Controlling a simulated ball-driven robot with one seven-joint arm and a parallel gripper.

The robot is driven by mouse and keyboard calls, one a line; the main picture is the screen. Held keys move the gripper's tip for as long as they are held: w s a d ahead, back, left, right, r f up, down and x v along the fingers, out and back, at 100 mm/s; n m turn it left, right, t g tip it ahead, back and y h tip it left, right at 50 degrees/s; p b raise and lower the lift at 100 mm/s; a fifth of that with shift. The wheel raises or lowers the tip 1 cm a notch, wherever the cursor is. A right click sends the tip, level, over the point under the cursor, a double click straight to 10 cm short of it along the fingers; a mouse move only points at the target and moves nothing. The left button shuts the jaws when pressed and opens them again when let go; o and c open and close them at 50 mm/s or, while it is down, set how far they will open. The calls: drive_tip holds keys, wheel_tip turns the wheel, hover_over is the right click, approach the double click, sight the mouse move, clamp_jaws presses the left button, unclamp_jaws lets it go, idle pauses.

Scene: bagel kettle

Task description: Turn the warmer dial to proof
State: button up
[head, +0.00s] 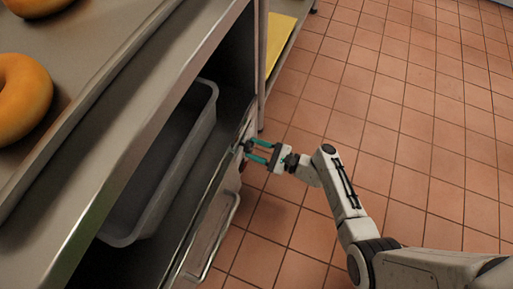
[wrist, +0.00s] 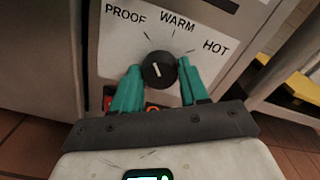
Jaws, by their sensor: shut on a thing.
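The warmer dial (wrist: 159,70) is a round black knob with a short white mark, on a pale panel (wrist: 117,55) printed PROOF, WARM and HOT from left to right. The white mark is nearly upright in the picture and points roughly toward the gap between PROOF and WARM. My gripper (wrist: 160,67) is shut on the dial, with one teal finger on each side of it. In the head view my gripper (head: 248,148) reaches the cabinet's front edge from the right; the dial itself is too small to make out there.
The steel counter (head: 150,105) carries bagels (head: 22,98) at the upper left. A grey bin (head: 204,105) sits on the shelf below. A yellow item (head: 280,40) lies on a shelf farther back. The tiled floor (head: 400,110) to the right is clear.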

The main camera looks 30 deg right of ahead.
drive_tip(key=shift+n, duration=1.1)
drive_tip(key=o, duration=1.1)
drive_tip(key=shift+c, duration=0.2)
drive_tip(key=shift+s, duration=0.1)
drive_tip(key=p+v, duration=0.2)
drive_tip(key=v, duration=0.8)
drive_tip(key=shift+s+d, duration=0.2)
drive_tip(key=shift+s, duration=0.05)
